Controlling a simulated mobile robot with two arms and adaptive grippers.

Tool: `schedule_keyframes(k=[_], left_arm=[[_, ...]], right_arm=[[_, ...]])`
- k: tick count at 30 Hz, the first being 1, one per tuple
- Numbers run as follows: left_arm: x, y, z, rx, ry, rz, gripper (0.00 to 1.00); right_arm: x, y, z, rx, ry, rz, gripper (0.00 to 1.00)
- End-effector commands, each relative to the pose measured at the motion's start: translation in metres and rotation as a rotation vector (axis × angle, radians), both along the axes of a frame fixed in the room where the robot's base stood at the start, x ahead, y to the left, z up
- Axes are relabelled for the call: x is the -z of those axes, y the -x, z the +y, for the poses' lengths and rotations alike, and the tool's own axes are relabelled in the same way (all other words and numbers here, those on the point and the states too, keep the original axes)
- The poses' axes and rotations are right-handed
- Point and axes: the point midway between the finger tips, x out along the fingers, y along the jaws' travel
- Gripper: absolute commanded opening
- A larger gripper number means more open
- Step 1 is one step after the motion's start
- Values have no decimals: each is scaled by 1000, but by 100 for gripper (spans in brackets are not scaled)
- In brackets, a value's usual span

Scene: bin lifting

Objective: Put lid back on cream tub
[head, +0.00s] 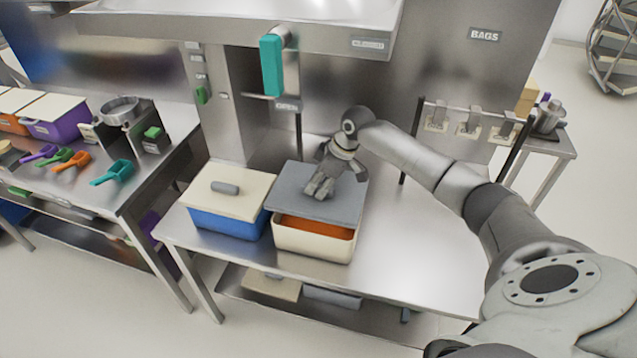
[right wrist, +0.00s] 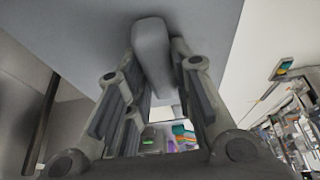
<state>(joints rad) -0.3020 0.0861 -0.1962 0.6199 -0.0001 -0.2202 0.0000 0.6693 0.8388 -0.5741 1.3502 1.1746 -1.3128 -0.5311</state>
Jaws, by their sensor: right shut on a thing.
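The cream tub (head: 312,243) stands on the steel table, with orange contents showing through the gap at its front. Its grey lid (head: 290,188) sits over the back part of the tub, raised or shifted toward the back. My right gripper (head: 320,188) is over the lid's middle. In the right wrist view, its fingers (right wrist: 160,85) are on both sides of the grey lid handle (right wrist: 151,55), shut on it. The lid's underside contact with the tub rim is hard to judge. My left gripper is not in view.
A blue tub (head: 228,222) with a cream lid (head: 226,192) stands close on the left of the cream tub. The table (head: 420,262) is clear to the right. A teal handle (head: 271,65) hangs from the hood above. Scoops lie on the left table.

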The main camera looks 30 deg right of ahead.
Motion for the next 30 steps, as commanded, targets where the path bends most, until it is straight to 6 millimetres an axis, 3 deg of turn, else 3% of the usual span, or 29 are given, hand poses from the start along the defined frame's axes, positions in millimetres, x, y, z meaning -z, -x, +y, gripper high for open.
schedule_keyframes(k=[14, 30], left_arm=[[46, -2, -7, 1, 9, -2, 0], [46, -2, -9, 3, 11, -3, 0]], right_arm=[[43, 0, 0, 0, 2, -1, 0], [56, 0, 0, 0, 1, -1, 0]])
